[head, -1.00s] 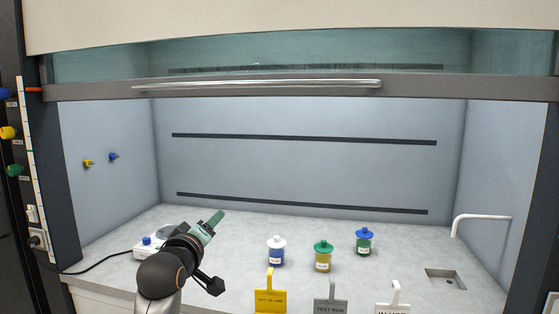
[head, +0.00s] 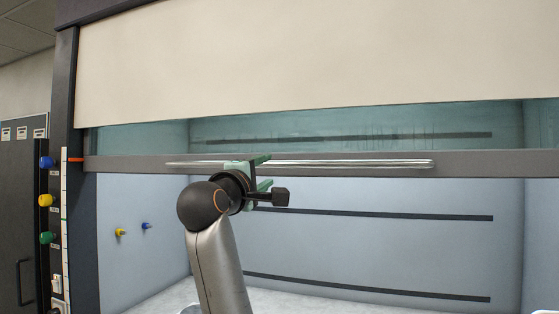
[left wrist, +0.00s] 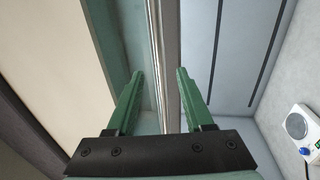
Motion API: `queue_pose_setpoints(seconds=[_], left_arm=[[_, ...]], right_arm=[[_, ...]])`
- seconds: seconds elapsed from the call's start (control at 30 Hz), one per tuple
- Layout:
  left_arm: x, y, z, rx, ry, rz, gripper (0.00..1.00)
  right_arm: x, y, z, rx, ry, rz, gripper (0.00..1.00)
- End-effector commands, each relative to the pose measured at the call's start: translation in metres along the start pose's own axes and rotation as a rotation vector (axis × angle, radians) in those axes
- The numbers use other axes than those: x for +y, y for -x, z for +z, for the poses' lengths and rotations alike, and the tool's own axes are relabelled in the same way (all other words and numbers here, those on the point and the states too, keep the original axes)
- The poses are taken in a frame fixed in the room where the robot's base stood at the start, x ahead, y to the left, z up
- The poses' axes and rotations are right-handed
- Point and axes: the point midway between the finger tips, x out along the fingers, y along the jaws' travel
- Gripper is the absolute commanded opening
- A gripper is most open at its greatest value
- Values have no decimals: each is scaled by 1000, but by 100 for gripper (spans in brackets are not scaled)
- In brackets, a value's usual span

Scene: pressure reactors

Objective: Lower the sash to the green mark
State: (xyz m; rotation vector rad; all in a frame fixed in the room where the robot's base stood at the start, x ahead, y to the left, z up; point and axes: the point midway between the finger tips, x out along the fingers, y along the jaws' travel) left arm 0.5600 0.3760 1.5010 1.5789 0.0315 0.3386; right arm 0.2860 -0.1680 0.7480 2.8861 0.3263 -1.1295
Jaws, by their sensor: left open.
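The sash is raised. Its grey bottom rail (head: 500,163) spans the hood opening in the head view, with a long pale handle (head: 380,163) along it. An orange pointer (head: 76,159) at the rail's left end stands high on a white scale strip (head: 65,190). The green mark is too small to make out surely. My left gripper (head: 264,172) is at the handle's left-middle part, its green fingers open. In the left wrist view the handle (left wrist: 167,50) runs between the two fingers (left wrist: 160,85); contact cannot be told. My right gripper is not in view.
Blue, yellow and green knobs (head: 46,200) sit on the left post. Small yellow and blue taps (head: 121,232) are on the inner side wall. A white device with a round top (left wrist: 297,126) stands on the worktop. The space below the rail is open.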

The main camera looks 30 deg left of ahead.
Motion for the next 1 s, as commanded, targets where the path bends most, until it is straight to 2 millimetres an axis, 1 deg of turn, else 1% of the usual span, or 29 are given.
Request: queue_pose_setpoints(seconds=[0.03, 0.2, 0.3, 0.4, 0.6, 0.83, 0.87, 1.0], left_arm=[[3, -13, 0, -1, -1, -6, 52], [2, -45, 0, 0, -2, -4, 52], [2, -59, 0, -1, -2, -3, 52], [2, -69, 0, -1, -2, -1, 52], [0, -77, 0, 0, -1, 0, 52], [0, -78, 0, 0, -2, 0, 52], [0, -77, 0, 0, -2, 1, 51], [0, -77, 0, 0, -2, 0, 35]], right_arm=[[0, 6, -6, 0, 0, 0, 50], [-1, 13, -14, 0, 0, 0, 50], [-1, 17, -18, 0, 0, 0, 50], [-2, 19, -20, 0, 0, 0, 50], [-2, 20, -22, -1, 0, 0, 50], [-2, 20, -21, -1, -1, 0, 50], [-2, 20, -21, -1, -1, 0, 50], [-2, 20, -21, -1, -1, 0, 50]])
